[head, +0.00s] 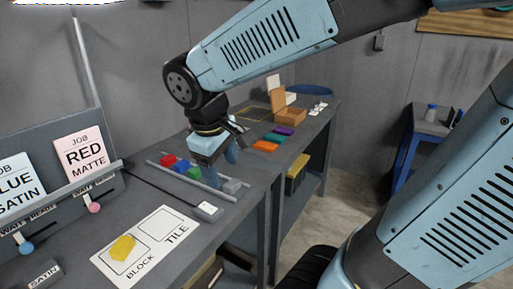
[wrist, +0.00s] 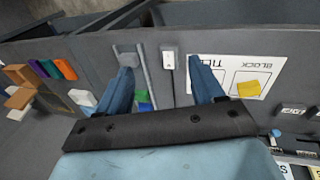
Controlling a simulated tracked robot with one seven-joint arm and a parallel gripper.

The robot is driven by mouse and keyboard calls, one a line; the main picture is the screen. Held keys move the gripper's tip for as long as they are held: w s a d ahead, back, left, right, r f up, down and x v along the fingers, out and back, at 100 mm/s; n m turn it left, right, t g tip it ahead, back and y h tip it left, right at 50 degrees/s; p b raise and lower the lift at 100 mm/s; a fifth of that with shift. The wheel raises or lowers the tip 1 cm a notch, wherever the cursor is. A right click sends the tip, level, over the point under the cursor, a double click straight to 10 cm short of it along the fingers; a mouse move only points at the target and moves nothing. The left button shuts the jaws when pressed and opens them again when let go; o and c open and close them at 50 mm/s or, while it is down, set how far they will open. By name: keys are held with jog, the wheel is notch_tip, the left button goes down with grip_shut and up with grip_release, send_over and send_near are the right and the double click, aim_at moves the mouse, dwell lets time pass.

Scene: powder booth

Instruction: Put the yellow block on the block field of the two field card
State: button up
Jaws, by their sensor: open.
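The yellow block (head: 122,247) lies inside the outlined field marked BLOCK on the white two field card (head: 105,266). It also shows on the card in the wrist view (wrist: 249,89). The other field, marked TILE (head: 160,226), is empty. My gripper (head: 224,170) is open, with its blue fingers apart and nothing seen between them. It is above the rail rack behind the card, well away from the yellow block. In the wrist view, my gripper's fingers (wrist: 160,66) point towards the bench, with the card beyond the right finger.
Red (head: 168,160), blue (head: 182,165), green (head: 194,173) and grey (head: 232,186) blocks sit between two rails under my gripper. Job cards (head: 81,150) stand at left. Coloured pieces (head: 265,146) and cartons lie farther back.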

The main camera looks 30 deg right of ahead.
jog(key=s+d+r+m+t+y, duration=0.2)
jog(key=s+d+r+m+t, duration=0.1)
jog(key=d+m, duration=0.3)
jog(key=shift+s+d+r+m, duration=0.25)
jog(key=shift+s+r+m, duration=0.25)
jog(key=shift+s+r, duration=0.2)
